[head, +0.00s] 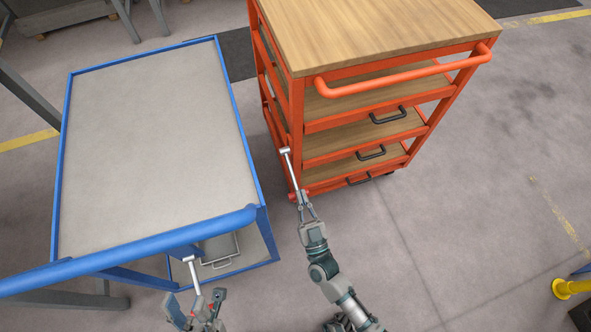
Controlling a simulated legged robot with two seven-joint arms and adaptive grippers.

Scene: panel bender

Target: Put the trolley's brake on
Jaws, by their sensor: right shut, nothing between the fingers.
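The orange trolley (396,92), with a wooden top, shelves and a push handle (405,78), stands upright right of the centre. Its near left corner post reaches down beside my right gripper (300,196). That gripper is shut and empty. A thin pale-tipped rod (291,168) extends from it up along the post; whether it touches is unclear. I cannot make out a brake pedal or the near left wheel. My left gripper (197,300) is low in the picture, below the blue table's front bar, its fingers apart. A similar rod (191,272) shows in front of it.
A blue-framed table or cart (150,140) with a grey top fills the left, with a lower shelf (235,262) under it. A narrow gap separates it from the trolley. A yellow post (568,288) stands at the lower right. The floor right of the trolley is clear.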

